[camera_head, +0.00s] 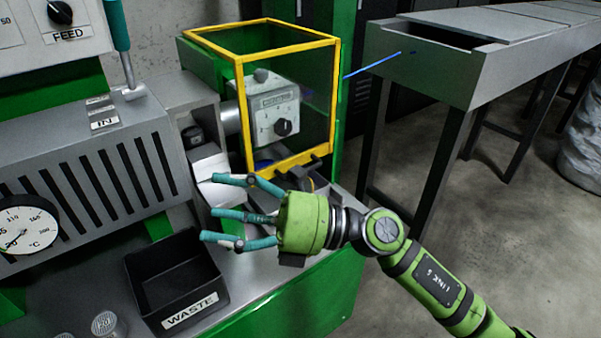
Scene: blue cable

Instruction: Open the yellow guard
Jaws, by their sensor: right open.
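The yellow guard (240,107) is a yellow-framed box with clear panels in the upper middle of the head view. It stands around a grey machine unit (273,110) with a black knob, and it looks closed. My right gripper (225,213) comes in from the lower right, in front of and below the guard. Its teal fingers are spread and empty, pointing left, apart from the guard frame. A blue cable (372,65) runs from the guard's right side to the grey trough. My left gripper is not in view.
A black waste bin (178,280) stands on the bench at lower left. A grey vented housing (80,165) with a temperature gauge (24,228) is at left. The grey trough (420,75) on legs stands at upper right. Open floor lies at right.

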